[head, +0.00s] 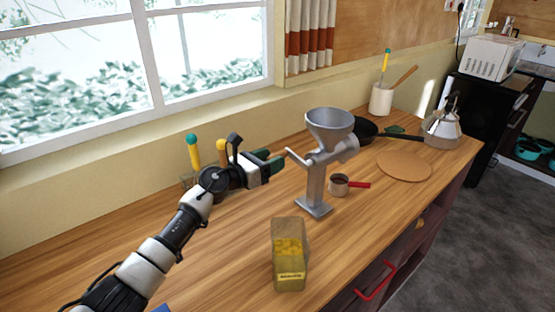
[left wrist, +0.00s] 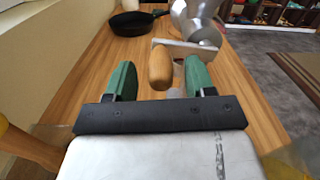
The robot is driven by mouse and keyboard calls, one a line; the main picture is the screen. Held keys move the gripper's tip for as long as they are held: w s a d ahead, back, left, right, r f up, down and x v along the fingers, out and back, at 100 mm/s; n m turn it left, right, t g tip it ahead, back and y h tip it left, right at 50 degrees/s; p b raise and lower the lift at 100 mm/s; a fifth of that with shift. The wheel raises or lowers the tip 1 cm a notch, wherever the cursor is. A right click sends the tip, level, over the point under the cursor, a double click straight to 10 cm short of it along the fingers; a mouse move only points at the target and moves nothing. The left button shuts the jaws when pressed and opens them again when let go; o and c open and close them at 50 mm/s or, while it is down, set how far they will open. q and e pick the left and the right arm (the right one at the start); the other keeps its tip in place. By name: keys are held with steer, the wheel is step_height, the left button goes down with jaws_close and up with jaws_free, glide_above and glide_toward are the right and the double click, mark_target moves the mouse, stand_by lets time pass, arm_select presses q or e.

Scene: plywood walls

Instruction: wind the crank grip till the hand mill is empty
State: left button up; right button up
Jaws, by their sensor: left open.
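The grey metal hand mill (head: 325,160) stands upright on the wooden counter, its round hopper (head: 331,124) on top. I cannot see into the hopper. Its crank arm points left, towards my left gripper (head: 277,164). The wooden crank grip (left wrist: 160,68) shows in the left wrist view, between and a little beyond my two green fingertips. The fingers are open, with a gap on each side of the grip. In the head view the grip is hidden or too small to make out. My right gripper is in neither view.
A small pot with a red handle (head: 339,186) stands beside the mill's foot. A box with yellow contents (head: 289,262) stands in front. A black pan (head: 365,131), round board (head: 404,166) and kettle (head: 442,126) are farther right. A utensil holder stands behind my left arm.

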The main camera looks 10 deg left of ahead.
arm_select(q)
steer(key=shift+b+x, duration=0.65)
steer(key=shift+x, duration=0.5)
steer(key=c, duration=0.9)
steer(key=shift+f, duration=0.1)
